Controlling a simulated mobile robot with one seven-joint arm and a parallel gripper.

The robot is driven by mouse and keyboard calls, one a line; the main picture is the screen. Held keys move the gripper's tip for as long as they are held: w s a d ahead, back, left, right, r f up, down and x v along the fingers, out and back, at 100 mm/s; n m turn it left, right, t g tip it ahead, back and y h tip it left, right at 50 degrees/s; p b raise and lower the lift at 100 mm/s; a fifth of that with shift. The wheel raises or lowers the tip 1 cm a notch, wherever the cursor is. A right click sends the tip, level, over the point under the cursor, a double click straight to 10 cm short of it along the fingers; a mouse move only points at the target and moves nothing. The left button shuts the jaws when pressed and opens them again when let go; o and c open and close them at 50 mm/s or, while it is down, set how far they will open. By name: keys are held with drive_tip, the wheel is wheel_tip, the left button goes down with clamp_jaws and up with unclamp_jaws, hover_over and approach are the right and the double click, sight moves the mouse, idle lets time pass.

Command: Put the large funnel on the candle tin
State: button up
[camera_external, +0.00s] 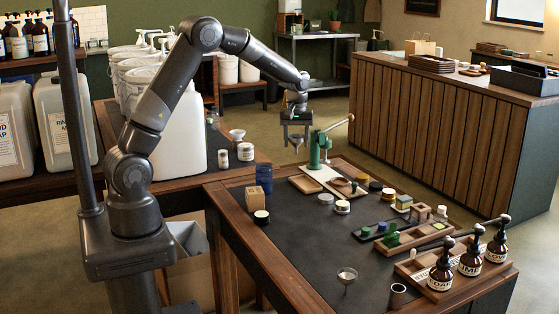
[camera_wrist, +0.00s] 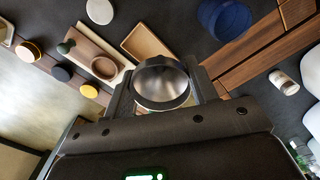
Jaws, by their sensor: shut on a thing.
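My gripper (camera_external: 296,137) is shut on a metal funnel, held in the air beyond the table near the green press. In the wrist view the funnel (camera_wrist: 162,84) shows as a round, shiny steel bowl between the fingers (camera_wrist: 165,88). Its spout is hidden there. I cannot tell which is the candle tin. The held funnel is apart from all of them.
A green press (camera_external: 315,150) with a lever stands at the table's far edge. Another funnel (camera_external: 347,274) stands at the front, beside pump bottles on a wooden tray (camera_external: 448,290). A blue stack (camera_external: 264,178) stands at the left edge. The table's left middle is clear.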

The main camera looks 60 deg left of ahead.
drive_tip(key=a+r+n, duration=0.2)
drive_tip(key=a+n, duration=0.3)
drive_tip(key=a, duration=1)
drive_tip(key=n, duration=0.3)
hover_over(246, 145)
wheel_tip(246, 145, down, 6)
drive_tip(key=shift+s+d+f, duration=0.1)
drive_tip(key=shift+s+f, duration=0.05)
drive_tip(key=shift+f, duration=1.9)
drive_tip(key=shift+f, duration=0.15)
drive_tip(key=o, duration=1)
drive_tip(key=shift+c, duration=0.2)
